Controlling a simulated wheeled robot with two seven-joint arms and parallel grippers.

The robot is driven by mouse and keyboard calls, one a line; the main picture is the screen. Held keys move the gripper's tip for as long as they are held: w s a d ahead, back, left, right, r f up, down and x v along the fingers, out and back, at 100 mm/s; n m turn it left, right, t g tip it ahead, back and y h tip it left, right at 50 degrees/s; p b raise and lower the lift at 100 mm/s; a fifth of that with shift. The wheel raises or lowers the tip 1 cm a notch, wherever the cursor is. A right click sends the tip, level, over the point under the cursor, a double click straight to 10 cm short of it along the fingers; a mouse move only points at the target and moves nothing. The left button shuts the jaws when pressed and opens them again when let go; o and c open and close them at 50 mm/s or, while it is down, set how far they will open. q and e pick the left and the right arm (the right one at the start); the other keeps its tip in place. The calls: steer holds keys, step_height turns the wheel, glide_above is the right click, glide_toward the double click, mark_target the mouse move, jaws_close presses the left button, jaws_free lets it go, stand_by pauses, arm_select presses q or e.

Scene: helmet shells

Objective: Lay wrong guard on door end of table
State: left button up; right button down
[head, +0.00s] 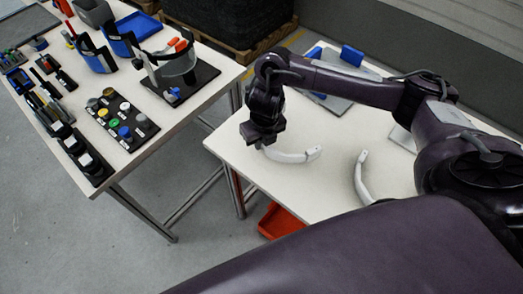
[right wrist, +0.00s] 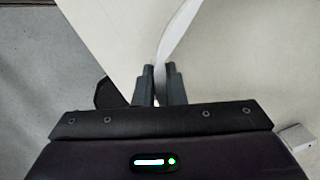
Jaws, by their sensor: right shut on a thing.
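My right gripper (head: 265,143) is shut on one end of a white curved guard (head: 295,157) at the near left part of the white table (head: 237,155). In the right wrist view the guard (right wrist: 178,36) runs away from between the fingertips (right wrist: 160,71). It is low over the tabletop; I cannot tell whether it touches. A second white curved guard (head: 361,178) lies on the table to the right, apart from the first, its lower end hidden by my arm. Nothing visible marks which guard is wrong. My left gripper is not in view.
A grey board with blue parts (head: 333,104) lies at the table's back, partly behind my arm. A red bin (head: 280,221) is below the table's front edge. Across a gap at left, another table holds a black tray of coloured caps (head: 122,118), tools and visors.

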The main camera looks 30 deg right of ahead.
mark_target(262, 150)
step_height(262, 150, down, 3)
steer(key=shift+s+b, duration=0.1)
steer(key=shift+b, duration=0.6)
steer(key=shift+f, duration=0.3)
steer(key=shift+f, duration=0.2)
steer(key=c, duration=1.5)
jaws_free()
steer(key=shift+r, duration=0.1)
